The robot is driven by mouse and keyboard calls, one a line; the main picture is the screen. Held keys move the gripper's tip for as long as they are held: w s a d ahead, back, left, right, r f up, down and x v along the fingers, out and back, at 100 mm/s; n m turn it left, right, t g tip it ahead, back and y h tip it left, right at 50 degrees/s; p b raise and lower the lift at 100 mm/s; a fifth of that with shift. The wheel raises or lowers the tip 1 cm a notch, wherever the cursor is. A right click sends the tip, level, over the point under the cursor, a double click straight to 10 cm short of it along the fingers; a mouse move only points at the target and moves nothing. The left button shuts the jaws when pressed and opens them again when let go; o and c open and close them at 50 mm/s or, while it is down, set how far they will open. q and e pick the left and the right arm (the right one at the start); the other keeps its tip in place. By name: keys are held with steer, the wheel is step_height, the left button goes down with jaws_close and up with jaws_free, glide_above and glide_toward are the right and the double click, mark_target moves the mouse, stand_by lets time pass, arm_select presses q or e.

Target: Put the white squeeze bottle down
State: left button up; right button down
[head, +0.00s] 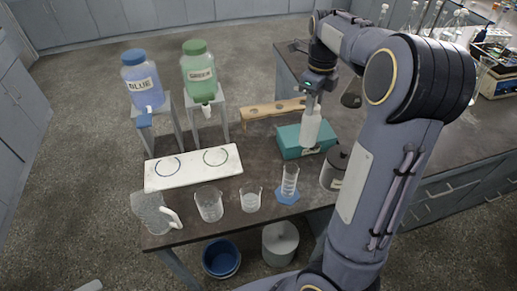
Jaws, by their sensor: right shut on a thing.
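The white squeeze bottle (311,126) is upright in the head view, right of the middle. My right gripper (314,91) points down and is shut on the bottle's upper part. The bottle's lower end shows against a teal box (289,143) on the dark bench. I cannot tell whether the bottle touches the box or hangs above it. My left gripper is out of the picture.
A wooden rack (262,110) lies behind the teal box, and a grey lidded pot (333,170) stands close at its front right. Beakers (209,205), a graduated cylinder (289,181), a jug (152,212) and a white board (192,168) occupy the front. Blue (142,82) and green (199,72) bottles stand left.

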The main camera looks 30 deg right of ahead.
steer(key=w+a+f+p, duration=0.3)
steer(key=w+a+f, duration=0.6)
steer(key=f, duration=0.3)
steer(key=shift+a+f+p, duration=0.35)
steer(key=shift+a+f, duration=0.05)
steer(key=shift+a, duration=0.25)
steer(key=c, duration=1.1)
jaws_free()
steer(key=shift+f, duration=0.15)
steer(key=shift+o, duration=0.2)
